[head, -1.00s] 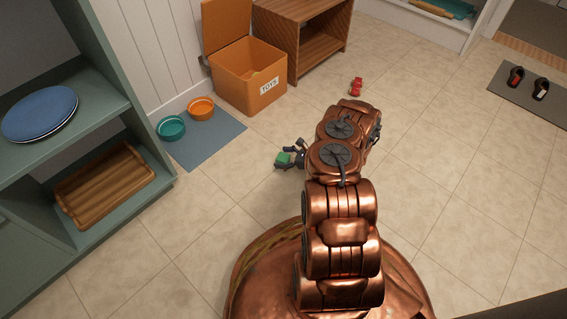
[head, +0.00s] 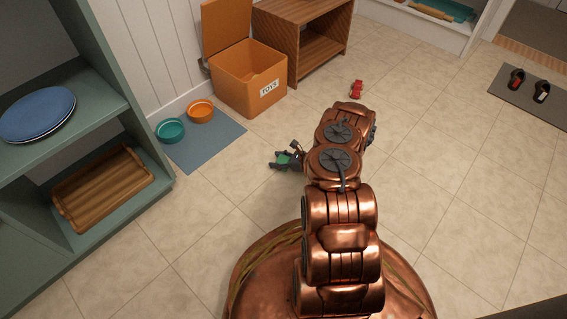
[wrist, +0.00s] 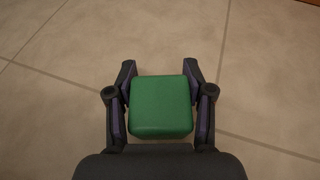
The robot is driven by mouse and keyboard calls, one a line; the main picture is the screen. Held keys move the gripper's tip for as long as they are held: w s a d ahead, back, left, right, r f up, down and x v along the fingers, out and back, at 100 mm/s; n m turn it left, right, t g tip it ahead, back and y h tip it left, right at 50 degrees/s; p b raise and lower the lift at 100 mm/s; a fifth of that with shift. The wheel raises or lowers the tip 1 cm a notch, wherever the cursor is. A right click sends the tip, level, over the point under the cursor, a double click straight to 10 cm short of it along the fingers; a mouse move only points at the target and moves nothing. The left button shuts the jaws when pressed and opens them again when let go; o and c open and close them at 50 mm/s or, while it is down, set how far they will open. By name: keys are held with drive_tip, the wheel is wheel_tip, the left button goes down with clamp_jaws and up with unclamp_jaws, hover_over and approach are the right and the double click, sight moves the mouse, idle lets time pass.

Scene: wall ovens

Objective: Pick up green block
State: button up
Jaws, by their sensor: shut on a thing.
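The green block (wrist: 160,106) sits between the two fingers of my gripper (wrist: 160,90) in the wrist view, with a finger pad against each side. My gripper is shut on it. In the head view, the green block (head: 284,159) shows only in part, partly covered by the dark fingers of my gripper (head: 285,158). Both are left of my copper arm, over the tiled floor. I cannot tell whether the block touches the floor.
An open orange toy box (head: 250,85) stands at the back left beside a wooden shelf unit (head: 303,40). Two bowls (head: 186,120) stand on a blue mat (head: 205,142). A red toy (head: 356,89) lies beyond my arm.

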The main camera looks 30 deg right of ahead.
drive_tip(key=shift+c, duration=1.1)
